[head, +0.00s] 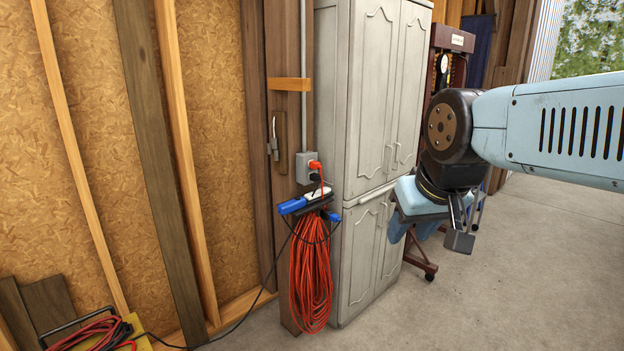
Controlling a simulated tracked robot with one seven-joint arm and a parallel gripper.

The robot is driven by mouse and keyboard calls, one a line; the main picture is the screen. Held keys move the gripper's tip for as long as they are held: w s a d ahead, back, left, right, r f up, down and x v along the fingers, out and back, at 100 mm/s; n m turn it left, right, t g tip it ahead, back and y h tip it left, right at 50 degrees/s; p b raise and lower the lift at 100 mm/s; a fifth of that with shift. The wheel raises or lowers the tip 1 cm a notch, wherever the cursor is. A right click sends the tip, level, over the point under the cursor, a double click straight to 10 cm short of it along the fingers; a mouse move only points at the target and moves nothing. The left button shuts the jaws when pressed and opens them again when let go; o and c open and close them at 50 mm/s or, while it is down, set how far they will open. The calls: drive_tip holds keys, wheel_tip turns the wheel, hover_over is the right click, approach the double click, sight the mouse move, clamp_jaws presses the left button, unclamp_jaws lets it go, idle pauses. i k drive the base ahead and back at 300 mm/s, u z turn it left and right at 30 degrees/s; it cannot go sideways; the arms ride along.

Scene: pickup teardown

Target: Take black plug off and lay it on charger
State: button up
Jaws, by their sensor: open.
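The black plug (314,178) sits in the lower part of the grey outlet box (304,160) on the wooden post, just below an orange plug (315,166). It is small and partly hidden by the orange plug and its cord. A black cord (250,328) runs down to the floor and left towards the charger (139,333), a yellow unit with a black handle and red cables, cut off at the lower left.
An orange extension cord (312,275) hangs coiled on a blue-ended holder (292,205) below the outlet. A tall grey cabinet (362,110) stands immediately right of the outlet. Boards lean on the left wall. The concrete floor (520,275) at right is clear.

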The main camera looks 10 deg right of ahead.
sight(314, 177)
drive_tip(key=z, duration=0.05)
drive_tip(key=i, duration=1)
drive_tip(key=u, duration=0.05)
